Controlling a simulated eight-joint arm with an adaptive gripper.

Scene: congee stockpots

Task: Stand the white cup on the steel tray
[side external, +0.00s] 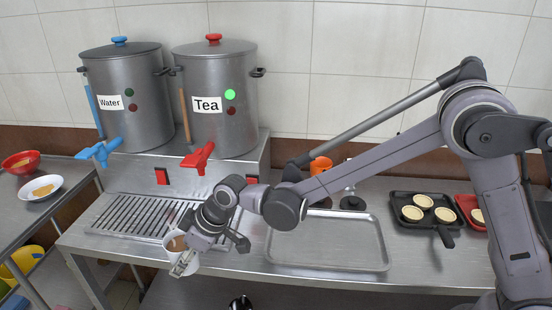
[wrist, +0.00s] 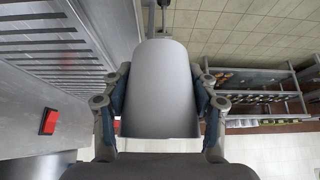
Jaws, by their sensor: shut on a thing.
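The white cup (side external: 173,243) is at the front edge of the counter, beside the drip grate, with something brown showing inside it. My gripper (side external: 188,257) is shut on the cup. In the wrist view the cup (wrist: 160,90) fills the middle, with a finger of my gripper (wrist: 160,105) on each side. The steel tray (side external: 325,262) lies flat on the counter to the right of the cup, and nothing stands on its visible part. My arm passes over the tray's back left part.
The Tea pot (side external: 222,130) and Water pot (side external: 135,125) stand behind the drip grate (side external: 140,217). An orange container (side external: 320,166) is behind the tray. A black pan (side external: 425,225) with tarts and a red tray (side external: 466,205) are at the right.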

